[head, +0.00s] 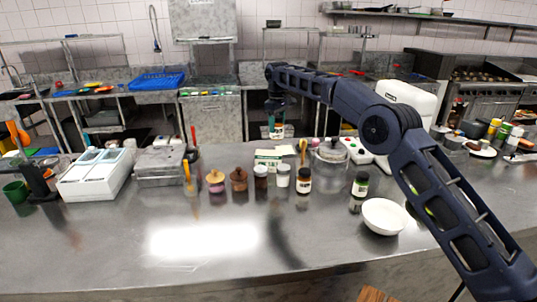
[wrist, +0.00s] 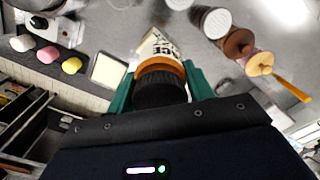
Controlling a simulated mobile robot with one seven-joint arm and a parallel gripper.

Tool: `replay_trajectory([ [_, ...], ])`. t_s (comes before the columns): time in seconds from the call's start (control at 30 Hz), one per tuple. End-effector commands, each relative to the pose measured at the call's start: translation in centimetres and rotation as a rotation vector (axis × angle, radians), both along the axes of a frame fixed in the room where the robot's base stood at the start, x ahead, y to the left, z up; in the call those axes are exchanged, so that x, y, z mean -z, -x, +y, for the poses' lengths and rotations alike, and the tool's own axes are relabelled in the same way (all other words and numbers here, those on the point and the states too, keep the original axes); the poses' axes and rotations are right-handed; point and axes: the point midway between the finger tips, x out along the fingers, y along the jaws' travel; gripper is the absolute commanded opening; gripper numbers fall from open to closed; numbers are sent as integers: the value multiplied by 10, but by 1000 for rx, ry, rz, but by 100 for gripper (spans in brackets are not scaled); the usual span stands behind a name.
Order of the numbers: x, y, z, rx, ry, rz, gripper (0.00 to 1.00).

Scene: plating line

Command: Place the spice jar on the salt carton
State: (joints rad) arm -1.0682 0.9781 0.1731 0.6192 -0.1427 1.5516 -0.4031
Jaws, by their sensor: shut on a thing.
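My gripper (head: 276,128) hangs over the back middle of the steel counter. Its green fingers, seen in the wrist view, are shut on the spice jar (wrist: 160,88), which has a black lid and an orange-brown body. The jar appears roughly upright; in the head view it is small and partly hidden by the fingers. The salt carton (head: 268,155), pale with green markings, lies low on the counter just below my gripper. A gap seems to show between jar and carton. In the wrist view, the jar and fingers hide most of what is below.
Several jars and pots stand in front of the carton, including a white-lidded jar (head: 283,176) and a dark-lidded jar (head: 304,181). A glass-lidded pot (head: 331,152) is to the right. A white bowl (head: 384,216) sits front right. The front middle of the counter is clear.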

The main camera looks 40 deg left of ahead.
Motion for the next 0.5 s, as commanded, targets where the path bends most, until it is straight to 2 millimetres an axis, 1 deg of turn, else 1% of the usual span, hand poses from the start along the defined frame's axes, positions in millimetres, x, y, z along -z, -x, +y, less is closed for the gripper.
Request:
replay_trajectory([
  [0.17,6,-3,3,0,0,-1,22],
  [0.27,17,-3,3,0,1,-1,22],
  [0.4,37,-3,3,1,1,-1,22],
  [0.5,47,-3,3,0,0,-1,22],
])
